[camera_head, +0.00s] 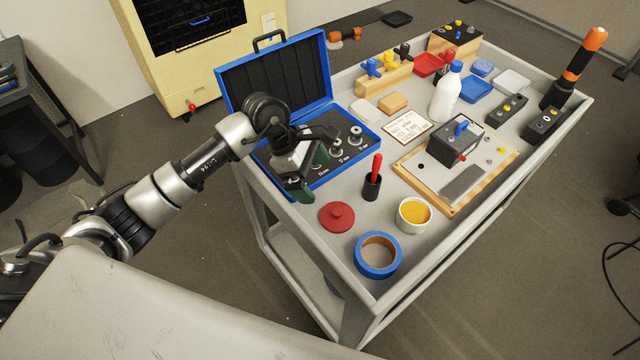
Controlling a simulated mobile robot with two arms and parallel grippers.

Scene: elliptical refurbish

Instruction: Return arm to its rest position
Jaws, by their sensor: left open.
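My left arm (160,195) reaches in from the left, over the left edge of the grey cart (330,298). My left gripper (305,182) is open, just above the near left part of the open blue case (345,167). It hides part of the case's tray. Several small metal pieces (355,136) sit in the tray beside the gripper. I cannot tell whether the gripper touches the case. My right gripper is not in view.
Close to the gripper stand a red-handled tool in a black holder (372,182), a red lid (337,216), a cup of orange contents (413,214) and a blue tape roll (378,256). A white bottle (447,95) and a board-mounted grey box (455,143) stand further right.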

